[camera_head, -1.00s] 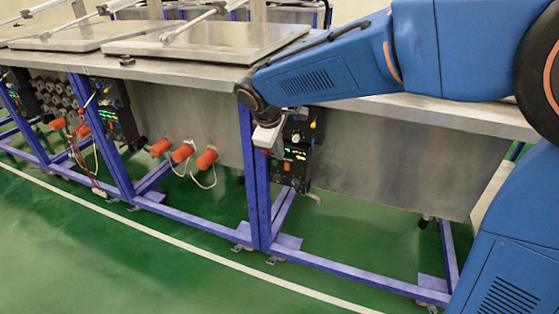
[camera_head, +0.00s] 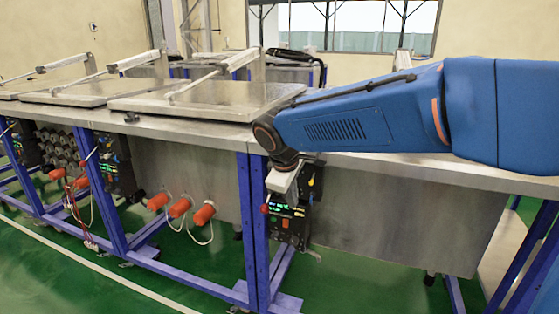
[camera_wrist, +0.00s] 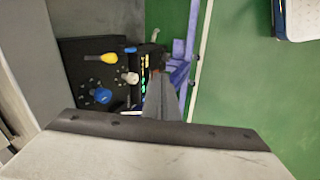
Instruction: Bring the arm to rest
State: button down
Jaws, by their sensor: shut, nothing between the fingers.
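My gripper (camera_head: 281,188) hangs at the end of my blue arm, in front of the table's front edge and close to the black control box under it. In the wrist view my gripper (camera_wrist: 162,92) shows as dark fingers pointing away, closed together and empty. The control box (camera_head: 290,222) has lit green displays and an orange switch. In the wrist view it shows a yellow knob (camera_wrist: 109,58), a white knob (camera_wrist: 130,77) and a blue knob (camera_wrist: 103,96), all left of the fingers. Whether the fingers touch the box cannot be told.
The steel table (camera_head: 440,170) runs across the view on blue legs, with flat metal lids (camera_head: 215,100) on top. Orange plugs with cables (camera_head: 180,207) stick out from the front panel. A second control box (camera_head: 115,163) stands farther left. Green floor (camera_head: 60,270) lies open in front.

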jog(key=s+d+m, duration=0.3)
jog(key=s+d, duration=0.4)
jog(key=d, duration=0.2)
jog(key=s+d+m, duration=0.4)
jog(key=s+d, duration=0.2)
jog(key=d, duration=0.4)
jog(key=s+d+f+m, duration=0.3)
jog(key=s, duration=0.4)
jog(key=s+d+f+m+y, duration=0.1)
jog(key=s+d+f+m, duration=0.1)
jog(key=s, duration=0.5)
jog(key=shift+s+d+f+m+y, duration=0.3)
jog(key=shift+s+d+f+m, duration=0.1)
jog(key=shift+d+f, duration=0.5)
jog(key=shift+d+r, duration=0.1)
